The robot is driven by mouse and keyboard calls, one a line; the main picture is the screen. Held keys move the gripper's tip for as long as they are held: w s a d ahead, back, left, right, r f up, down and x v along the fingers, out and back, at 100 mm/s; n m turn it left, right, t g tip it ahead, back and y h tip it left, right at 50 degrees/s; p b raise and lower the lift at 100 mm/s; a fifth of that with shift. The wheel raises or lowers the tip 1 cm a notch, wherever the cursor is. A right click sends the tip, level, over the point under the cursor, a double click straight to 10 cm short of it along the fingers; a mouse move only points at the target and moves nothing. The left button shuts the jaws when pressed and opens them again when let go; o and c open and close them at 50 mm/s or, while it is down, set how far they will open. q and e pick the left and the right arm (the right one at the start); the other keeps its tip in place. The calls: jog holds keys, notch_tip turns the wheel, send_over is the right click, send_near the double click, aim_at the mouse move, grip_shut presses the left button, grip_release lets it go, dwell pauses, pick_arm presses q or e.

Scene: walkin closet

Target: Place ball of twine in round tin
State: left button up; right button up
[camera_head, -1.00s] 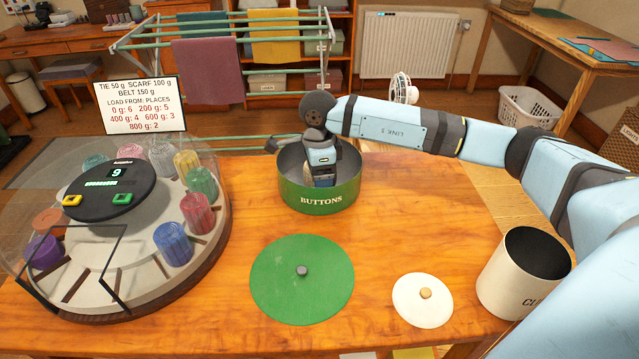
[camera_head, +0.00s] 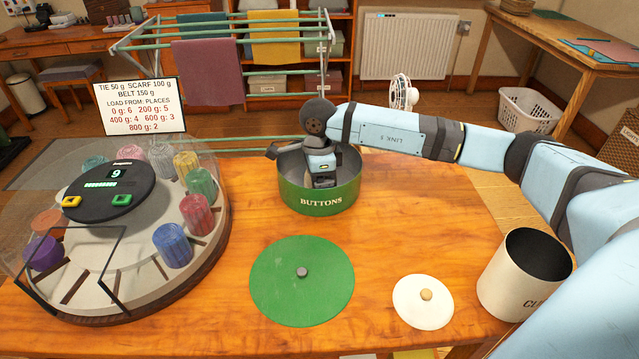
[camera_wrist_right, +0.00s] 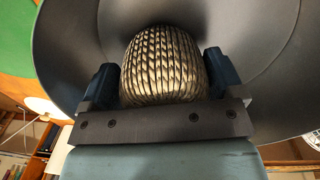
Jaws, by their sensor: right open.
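The round tin (camera_head: 322,198) is green, marked BUTTONS, and stands uncovered on the wooden table. My right gripper (camera_head: 323,181) points down inside it, its fingertips hidden by the wall in the head view. In the right wrist view, the ball of twine (camera_wrist_right: 163,66), tan and ribbed, lies between the two dark fingers of my open right gripper (camera_wrist_right: 161,75). The grey inner wall of the tin (camera_wrist_right: 70,50) curves around the ball. Whether the ball rests on the tin's floor cannot be told. My left gripper is out of view.
A green round lid (camera_head: 302,290) lies in front of the tin. A white lid (camera_head: 423,301) and a cream canister (camera_head: 522,275) are at the right. A domed carousel (camera_head: 115,235) with coloured spools and a sign (camera_head: 137,106) fill the left.

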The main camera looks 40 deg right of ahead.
jog(key=r, duration=0.3)
jog(key=r+p, duration=0.1)
jog(key=r, duration=0.7)
jog(key=shift+w+d+r, duration=0.15)
jog(key=shift+w+r, duration=0.1)
jog(key=shift+w, duration=0.05)
jog(key=shift+f, duration=0.1)
